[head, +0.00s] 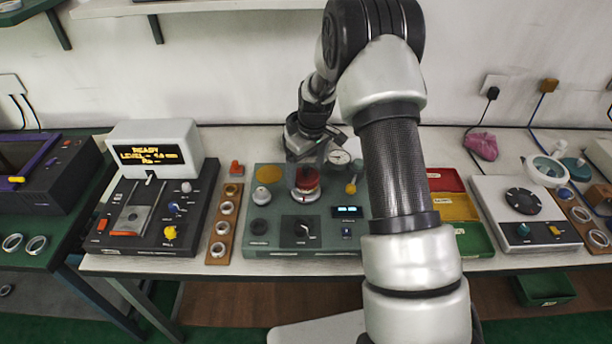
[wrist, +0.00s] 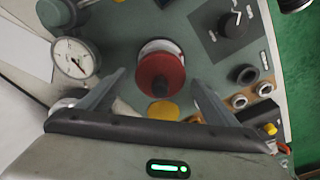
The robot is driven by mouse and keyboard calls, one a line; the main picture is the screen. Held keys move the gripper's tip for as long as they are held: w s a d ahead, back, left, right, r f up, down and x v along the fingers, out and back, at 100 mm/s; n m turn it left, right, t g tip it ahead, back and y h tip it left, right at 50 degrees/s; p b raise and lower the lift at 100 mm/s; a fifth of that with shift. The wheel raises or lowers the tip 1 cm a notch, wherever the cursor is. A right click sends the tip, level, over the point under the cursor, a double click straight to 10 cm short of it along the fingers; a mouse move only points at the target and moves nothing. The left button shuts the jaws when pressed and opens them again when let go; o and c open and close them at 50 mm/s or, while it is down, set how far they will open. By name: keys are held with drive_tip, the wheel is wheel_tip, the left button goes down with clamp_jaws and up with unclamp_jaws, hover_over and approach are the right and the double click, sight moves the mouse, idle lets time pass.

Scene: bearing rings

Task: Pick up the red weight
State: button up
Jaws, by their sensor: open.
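In the wrist view the red weight (wrist: 161,72) is at the centre, seen from above. My gripper (wrist: 158,76) is open, its two fingers spread to the left and right of the weight in that view, with visible gaps on both sides. In the head view my gripper (head: 312,154) is above and just behind the weight. Whether the fingertips are down at the weight's height I cannot tell.
A dial gauge (head: 340,157) stands right of the weight, close to my gripper. A yellow disc (head: 268,174) is left of it, and a black rotary knob (head: 301,229) in front. A wooden strip with rings (head: 222,227) and colored trays (head: 455,207) flank the unit.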

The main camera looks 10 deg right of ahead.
drive_tip(key=shift+f, duration=0.1)
drive_tip(key=shift+c, duration=0.4)
drive_tip(key=c, duration=1.4)
drive_tip(key=shift+w, duration=0.1)
drive_tip(key=shift+c, duration=0.9)
